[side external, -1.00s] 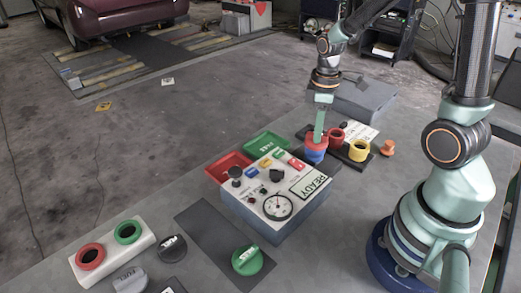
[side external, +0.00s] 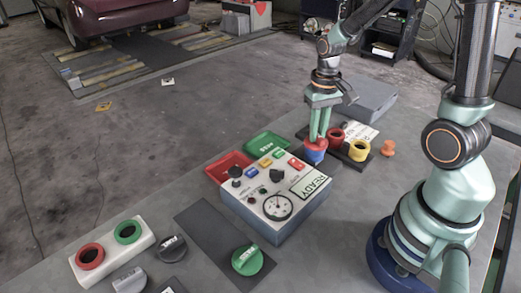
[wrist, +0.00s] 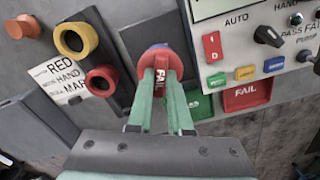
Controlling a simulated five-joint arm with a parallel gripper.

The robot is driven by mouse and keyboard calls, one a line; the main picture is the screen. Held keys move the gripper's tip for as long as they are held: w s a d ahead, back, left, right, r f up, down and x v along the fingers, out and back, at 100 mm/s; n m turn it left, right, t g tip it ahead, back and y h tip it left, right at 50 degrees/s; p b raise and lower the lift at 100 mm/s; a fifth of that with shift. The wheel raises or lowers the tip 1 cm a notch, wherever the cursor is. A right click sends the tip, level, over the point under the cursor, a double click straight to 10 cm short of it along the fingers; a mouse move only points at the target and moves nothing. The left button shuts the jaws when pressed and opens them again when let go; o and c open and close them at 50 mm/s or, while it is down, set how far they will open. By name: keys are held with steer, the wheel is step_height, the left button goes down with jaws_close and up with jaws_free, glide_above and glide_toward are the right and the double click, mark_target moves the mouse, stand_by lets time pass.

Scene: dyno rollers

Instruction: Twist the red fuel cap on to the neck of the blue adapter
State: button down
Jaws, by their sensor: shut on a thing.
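The red fuel cap (side external: 313,144) sits on top of the blue adapter (side external: 315,157), which stands on the dark plate behind the control box. My gripper (side external: 317,137) points down from above, with its two fingers on the cap's raised grip. In the wrist view, the red cap (wrist: 161,60) shows white lettering on its grip, between my gripper's fingertips (wrist: 161,80). Only a thin blue edge of the adapter (wrist: 157,47) shows past the cap there. The neck is hidden under the cap, so I cannot tell how far down the cap sits.
A red ring (side external: 336,135) and a yellow ring (side external: 359,150) stand close by on the right. The control box (side external: 277,195) and the red (side external: 229,166) and green (side external: 266,144) trays are on the left. An orange piece (side external: 388,148) lies farther right.

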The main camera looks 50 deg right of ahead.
steer(key=c, duration=1.3)
jaws_free()
steer(key=shift+f+m, duration=0.1)
steer(key=shift+m, duration=0.6)
steer(key=o, duration=0.5)
steer(key=shift+o, duration=0.2)
step_height(320, 180, up, 12)
steer(key=s+a+r+n+t, duration=0.3)
steer(key=a+n+t, duration=0.2)
steer(key=a, duration=0.3)
steer(key=shift+a+r+n+t, duration=0.2)
steer(key=shift+a+n+t, duration=0.15)
steer(key=shift+n, duration=0.25)
